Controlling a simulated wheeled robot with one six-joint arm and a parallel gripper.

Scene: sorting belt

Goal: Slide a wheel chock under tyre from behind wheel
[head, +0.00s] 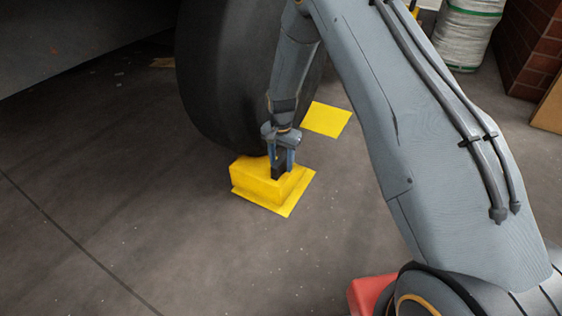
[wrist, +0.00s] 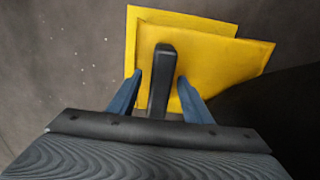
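The yellow wheel chock (head: 262,184) sits on a yellow floor patch (head: 289,208), close to the near foot of the dark tyre (head: 215,80). I cannot tell whether chock and tyre touch. In the wrist view, the chock (wrist: 215,65) lies over the patch (wrist: 132,25), its narrow end towards the dark tyre at the right. A black upright handle (wrist: 162,75) stands on the chock. My gripper (head: 281,163) is down at the handle, its blue fingers on either side. In the wrist view, my gripper (wrist: 160,77) shows gaps beside the handle, so it is open around it.
A second yellow patch (head: 327,119) lies on the floor right of the tyre. The vehicle body (head: 70,35) overhangs the upper left. A white sack (head: 468,30), a brick wall (head: 530,48) and a tan box (head: 550,106) stand at the upper right. The floor at the left is clear.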

